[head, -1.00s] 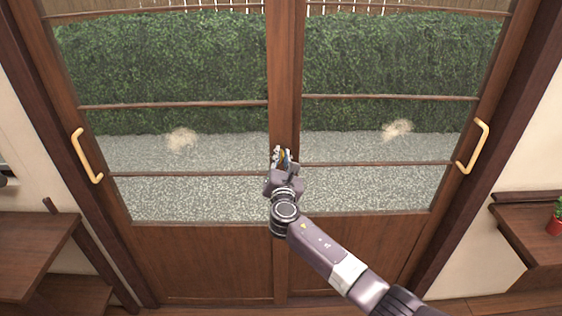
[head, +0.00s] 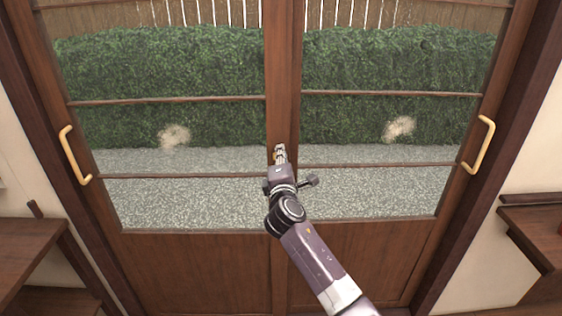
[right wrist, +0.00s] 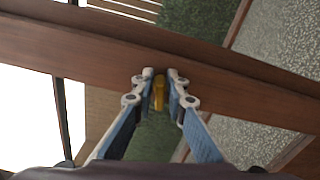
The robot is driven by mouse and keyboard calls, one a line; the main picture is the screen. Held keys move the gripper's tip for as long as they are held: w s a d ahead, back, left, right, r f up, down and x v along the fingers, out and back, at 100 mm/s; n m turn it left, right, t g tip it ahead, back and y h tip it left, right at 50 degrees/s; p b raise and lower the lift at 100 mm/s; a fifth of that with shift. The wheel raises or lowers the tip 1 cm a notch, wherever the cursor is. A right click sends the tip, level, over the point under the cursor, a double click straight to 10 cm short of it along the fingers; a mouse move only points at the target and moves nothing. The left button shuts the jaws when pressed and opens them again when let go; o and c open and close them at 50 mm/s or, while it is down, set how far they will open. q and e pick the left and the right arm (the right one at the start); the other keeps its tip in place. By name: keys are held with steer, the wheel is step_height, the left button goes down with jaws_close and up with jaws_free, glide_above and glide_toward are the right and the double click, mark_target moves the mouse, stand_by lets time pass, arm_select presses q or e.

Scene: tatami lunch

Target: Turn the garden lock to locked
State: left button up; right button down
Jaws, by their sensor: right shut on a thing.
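The garden lock is a small brass turn-piece (right wrist: 158,92) on the wooden middle stile (head: 282,70) where the two glazed garden doors meet. My right gripper (head: 280,148) is at this stile in the head view and hides the lock there. In the right wrist view, the fingertips of the right gripper (right wrist: 160,79) stand on either side of the brass piece, shut on it. The lock's markings are not visible, so I cannot tell its setting. My left gripper is not in view.
Long brass handles stand on the outer stiles of the left door (head: 73,156) and right door (head: 479,146). A dark wooden shelf (head: 25,250) is at the left, another (head: 535,228) at the right. Gravel and a hedge lie behind the glass.

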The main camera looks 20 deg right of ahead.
steer(key=shift+f+m+b, duration=0.15)
steer(key=shift+m+b, duration=0.5)
steer(key=shift+m, duration=0.45)
steer(key=c, duration=1.9)
jaws_free()
steer(key=shift+c, duration=0.2)
steer(key=shift+s, duration=0.1)
steer(key=v, duration=1.1)
steer(key=shift+s, duration=0.4)
steer(key=shift+a, duration=0.1)
